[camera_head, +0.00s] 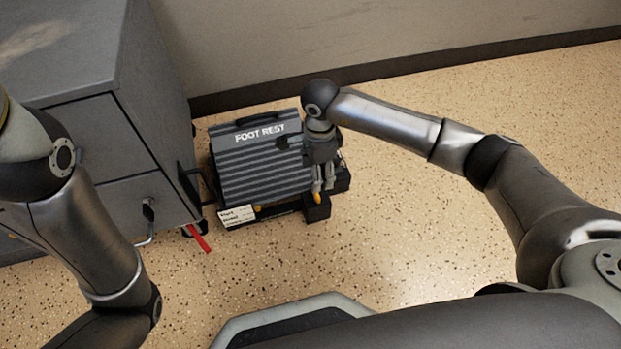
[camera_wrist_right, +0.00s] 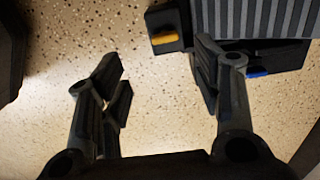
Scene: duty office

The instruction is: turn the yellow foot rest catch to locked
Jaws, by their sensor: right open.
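The foot rest (camera_head: 262,170) stands on the floor beside the grey cabinet, its ridged plate tilted and lettered "FOOT REST". The yellow catch (camera_head: 317,198) shows as a small piece on the block at its front right corner. In the right wrist view the yellow catch (camera_wrist_right: 164,39) lies at the top, past the fingers, with a blue piece (camera_wrist_right: 258,73) farther right on the foot rest. My right gripper (camera_head: 323,186) points down over the right side, open; in the wrist view its fingers (camera_wrist_right: 160,85) are spread with floor between them. My left gripper is out of view; only its arm shows.
A grey cabinet (camera_head: 65,110) with drawers, a handle and keys stands close to the left of the foot rest. A red strip (camera_head: 197,238) lies by its foot. A paper label (camera_head: 237,217) sits at the foot rest's front. Floor (camera_head: 420,220) to the right is clear.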

